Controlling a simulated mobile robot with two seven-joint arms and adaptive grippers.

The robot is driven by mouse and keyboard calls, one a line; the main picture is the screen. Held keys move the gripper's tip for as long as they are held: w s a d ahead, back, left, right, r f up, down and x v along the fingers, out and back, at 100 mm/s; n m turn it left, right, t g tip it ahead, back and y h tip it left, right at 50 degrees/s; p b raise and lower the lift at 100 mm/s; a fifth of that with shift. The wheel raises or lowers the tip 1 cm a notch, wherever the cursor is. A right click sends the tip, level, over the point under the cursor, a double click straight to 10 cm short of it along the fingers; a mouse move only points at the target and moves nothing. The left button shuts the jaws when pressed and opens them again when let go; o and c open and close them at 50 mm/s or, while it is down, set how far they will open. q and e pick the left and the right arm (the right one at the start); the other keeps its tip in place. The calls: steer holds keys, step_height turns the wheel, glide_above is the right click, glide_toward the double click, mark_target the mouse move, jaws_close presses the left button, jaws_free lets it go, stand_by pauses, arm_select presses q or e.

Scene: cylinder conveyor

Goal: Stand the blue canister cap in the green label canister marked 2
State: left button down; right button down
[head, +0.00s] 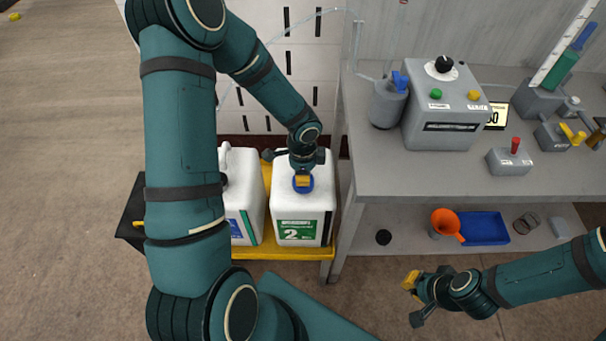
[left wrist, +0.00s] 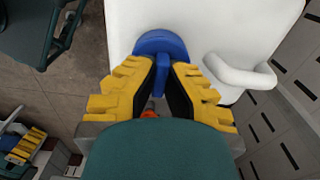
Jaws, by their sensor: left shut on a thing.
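The green label canister marked 2 (head: 297,230) is white and stands upright on a yellow cart. My left gripper (head: 303,182) is above its top and shut on the blue canister cap (head: 303,187). In the left wrist view, the yellow fingers of the left gripper (left wrist: 164,82) pinch the upright tab of the blue cap (left wrist: 160,45), whose round disc lies against the white canister top (left wrist: 210,25). The cap hides the canister's opening, so I cannot tell how deep it sits. My right gripper (head: 412,298) is empty, with its fingers apart, low at the right.
A second white canister (head: 241,200) with a blue label stands directly left on the yellow cart (head: 290,253). A grey workbench (head: 400,175) is close on the right. Its lower shelf holds an orange funnel (head: 446,222) and a blue tray (head: 484,228).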

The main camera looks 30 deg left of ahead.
arm_select(q)
steer(key=shift+f, duration=0.15)
stand_by(0.3)
steer(key=c, duration=1.1)
jaws_free()
steer(key=shift+o, duration=0.2)
step_height(320, 180, up, 12)
